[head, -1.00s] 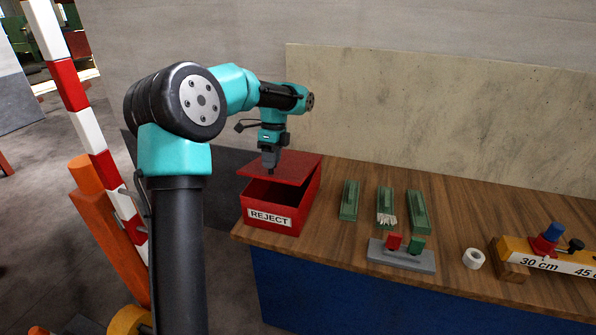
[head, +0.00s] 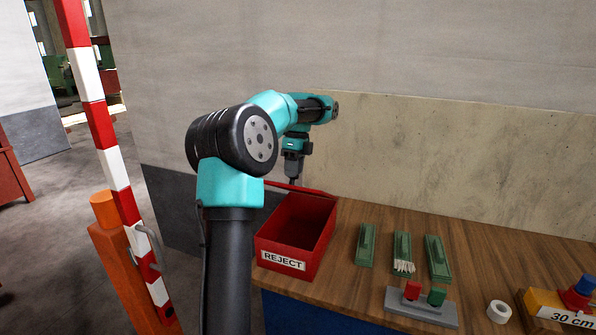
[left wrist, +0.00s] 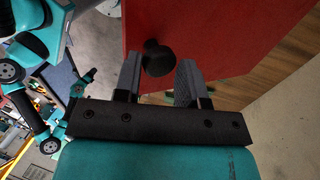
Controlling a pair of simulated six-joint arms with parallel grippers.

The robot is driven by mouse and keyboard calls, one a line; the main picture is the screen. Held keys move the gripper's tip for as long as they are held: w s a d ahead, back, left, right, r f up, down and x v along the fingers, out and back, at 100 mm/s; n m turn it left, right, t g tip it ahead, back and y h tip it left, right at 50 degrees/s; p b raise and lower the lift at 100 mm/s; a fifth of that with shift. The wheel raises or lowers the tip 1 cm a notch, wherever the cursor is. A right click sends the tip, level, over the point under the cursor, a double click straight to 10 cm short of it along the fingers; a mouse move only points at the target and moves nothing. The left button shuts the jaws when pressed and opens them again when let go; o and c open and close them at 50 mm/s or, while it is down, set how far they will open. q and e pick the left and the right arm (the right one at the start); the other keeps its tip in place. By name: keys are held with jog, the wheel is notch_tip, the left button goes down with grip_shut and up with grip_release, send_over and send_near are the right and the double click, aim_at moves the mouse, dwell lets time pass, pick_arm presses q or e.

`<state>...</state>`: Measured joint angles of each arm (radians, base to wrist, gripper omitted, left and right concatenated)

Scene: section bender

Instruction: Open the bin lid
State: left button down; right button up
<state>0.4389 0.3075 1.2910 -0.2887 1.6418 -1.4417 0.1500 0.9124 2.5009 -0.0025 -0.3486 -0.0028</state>
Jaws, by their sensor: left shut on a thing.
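The red bin (head: 283,264) labelled REJECT stands at the left end of the bench, and its inside shows from above. Its red lid (head: 312,191) appears as a thin edge at the back of the bin, tilted up. In the left wrist view the lid (left wrist: 210,35) is a broad red panel with a dark round knob (left wrist: 158,57). My left gripper (head: 292,181) is behind the bin's opening at the lid, its fingers (left wrist: 160,78) shut on the knob. The knob is hidden in the head view. My right gripper is not seen.
A pale panel stands behind.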

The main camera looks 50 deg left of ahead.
pick_arm(q)
jog(key=shift+w+a+f, duration=0.1)
jog(key=shift+w+f, duration=0.1)
jog(key=shift+f, duration=0.2)
jog(key=c, duration=0.7)
grip_release()
jog(key=shift+w, duration=0.1)
jog(key=shift+c, duration=0.2)
jog(key=shift+r, duration=0.15)
